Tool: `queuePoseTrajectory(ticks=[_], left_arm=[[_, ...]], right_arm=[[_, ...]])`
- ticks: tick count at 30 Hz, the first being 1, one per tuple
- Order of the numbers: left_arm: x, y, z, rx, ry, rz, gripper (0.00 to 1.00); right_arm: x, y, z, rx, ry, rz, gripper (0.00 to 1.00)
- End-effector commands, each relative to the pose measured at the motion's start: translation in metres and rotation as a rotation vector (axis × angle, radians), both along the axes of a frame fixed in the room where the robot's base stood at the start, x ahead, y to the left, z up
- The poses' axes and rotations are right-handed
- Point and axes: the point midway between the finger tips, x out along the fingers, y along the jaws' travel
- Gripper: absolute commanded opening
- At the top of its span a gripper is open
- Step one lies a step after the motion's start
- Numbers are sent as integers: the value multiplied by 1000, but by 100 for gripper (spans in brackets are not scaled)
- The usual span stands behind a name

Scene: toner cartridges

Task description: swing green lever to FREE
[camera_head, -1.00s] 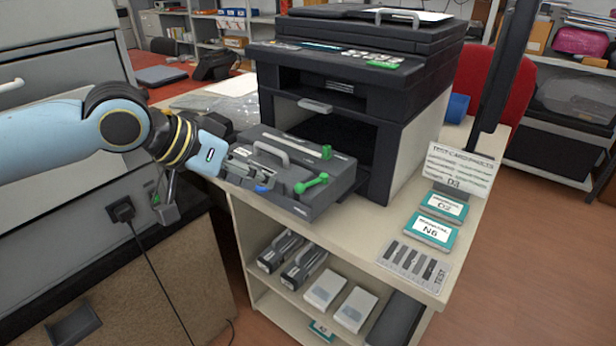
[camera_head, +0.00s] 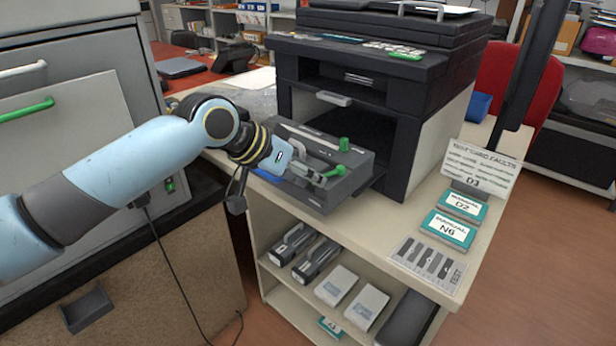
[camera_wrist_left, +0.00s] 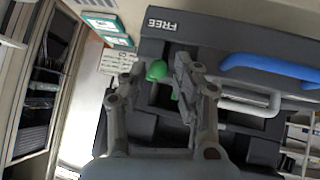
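The grey toner unit (camera_head: 335,203) pulled out in front of the printer carries a green lever (camera_head: 336,171), partly hidden by my gripper in the head view. The white word FREE (camera_wrist_left: 162,25) is printed on the unit, above the knob in that picture. My left gripper (camera_head: 316,174) reaches over the unit at the lever. Its fingers (camera_wrist_left: 158,75) are apart on both sides of the knob, with gaps visible. My right gripper is not in view.
A second green knob (camera_head: 344,144) stands farther back on the unit. A blue handle (camera_wrist_left: 265,66) and a pale bar handle (camera_wrist_left: 250,105) are close to my fingers. The printer (camera_head: 420,125) stands behind. Manual cards (camera_head: 455,217) lie on the counter to the right.

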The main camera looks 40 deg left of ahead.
Motion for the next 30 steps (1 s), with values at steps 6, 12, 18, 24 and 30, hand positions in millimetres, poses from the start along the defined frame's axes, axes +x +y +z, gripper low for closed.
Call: queuePoseTrajectory(ticks=[6, 12, 18, 24, 30], left_arm=[[2, -1, -2, 1, 1, -1, 30], [2, -1, -2, 1, 1, -1, 16], [2, -1, -2, 2, 1, 0, 0], [1, -5, 2, -3, 2, 41, 0], [-2, -13, 4, -4, 3, 164, 0]], right_arm=[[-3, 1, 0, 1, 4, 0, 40], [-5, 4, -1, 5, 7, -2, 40], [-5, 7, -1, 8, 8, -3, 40], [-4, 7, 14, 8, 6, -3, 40], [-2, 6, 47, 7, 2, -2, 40]])
